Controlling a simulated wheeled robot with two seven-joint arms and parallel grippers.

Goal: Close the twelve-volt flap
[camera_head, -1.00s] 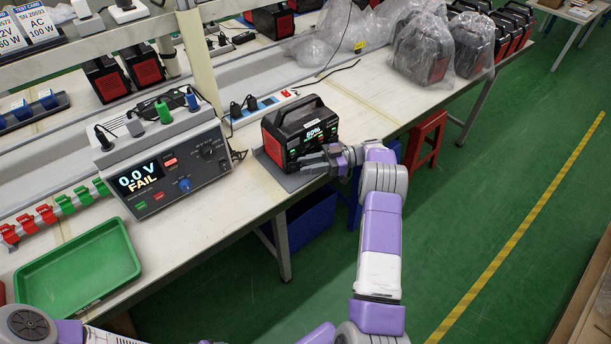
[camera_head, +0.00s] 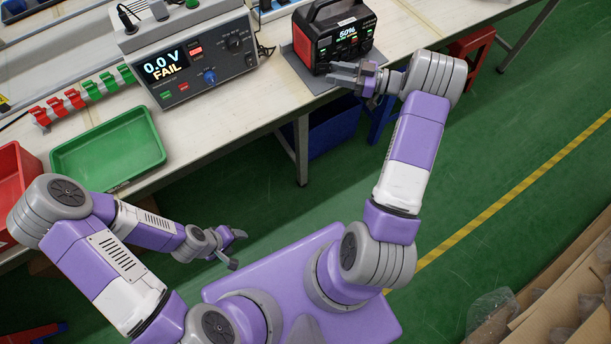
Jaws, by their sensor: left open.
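The twelve-volt flap cannot be made out; the gripper covers part of the lower front. My left gripper (camera_head: 238,249) is open and empty, low over the floor in front of the bench, away from the power station.
A tester (camera_head: 185,60) reading 0.0 V FAIL stands left of the power station. A green tray (camera_head: 108,150) and a red bin (camera_head: 12,185) are further left. A red stool (camera_head: 470,60) and blue bin (camera_head: 335,125) are by the bench.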

